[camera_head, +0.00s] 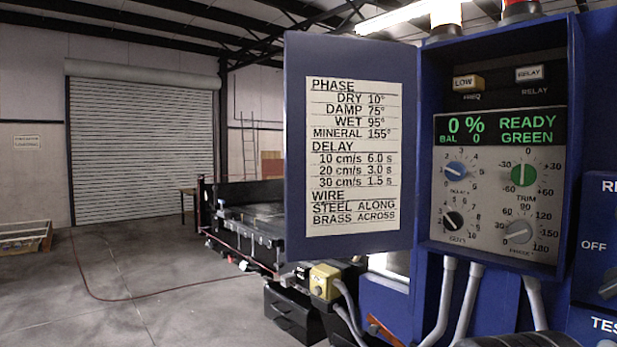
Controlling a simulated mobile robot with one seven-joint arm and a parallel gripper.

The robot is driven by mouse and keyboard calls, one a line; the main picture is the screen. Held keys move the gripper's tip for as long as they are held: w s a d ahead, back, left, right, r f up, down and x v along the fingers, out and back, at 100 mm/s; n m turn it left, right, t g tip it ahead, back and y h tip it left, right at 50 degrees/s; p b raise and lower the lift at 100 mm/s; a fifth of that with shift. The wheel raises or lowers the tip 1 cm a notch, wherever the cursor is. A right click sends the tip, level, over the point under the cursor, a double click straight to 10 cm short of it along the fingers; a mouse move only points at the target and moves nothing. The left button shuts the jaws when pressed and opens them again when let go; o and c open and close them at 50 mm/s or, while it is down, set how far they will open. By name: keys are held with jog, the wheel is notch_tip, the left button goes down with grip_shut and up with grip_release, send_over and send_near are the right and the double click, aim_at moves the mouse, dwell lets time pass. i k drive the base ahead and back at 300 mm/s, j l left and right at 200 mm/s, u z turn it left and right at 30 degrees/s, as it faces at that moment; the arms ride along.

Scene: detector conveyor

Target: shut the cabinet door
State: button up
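The blue cabinet door (295,150) stands wide open to the left of its cabinet (571,130). Its inner face looks toward me and carries a white printed card (352,157). The door's right edge is beside the cabinet's left side, and its free edge is at the left. Inside the open cabinet are a green-lettered display (500,130), several dials and two small labelled switches at the top. My gripper is not in view. A dark rounded shape at the bottom edge is cut off, and I cannot tell what it is.
Grey conduits (464,305) run down below the cabinet. A yellow box (325,281) sits below the door. A dark conveyor (258,218) lies behind at left. Another blue panel (598,240) stands at right. Open concrete floor (140,280) fills the left.

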aim_at(350, 117)
jog(key=i+j, duration=1.55)
jog(key=j, duration=0.25)
jog(key=i+j+z, duration=0.1)
jog(key=z, duration=0.35)
jog(key=j+z, duration=0.15)
jog(key=z, duration=0.35)
jog(key=i+j+z, duration=0.1)
jog(key=z, duration=1.7)
jog(key=j, duration=0.05)
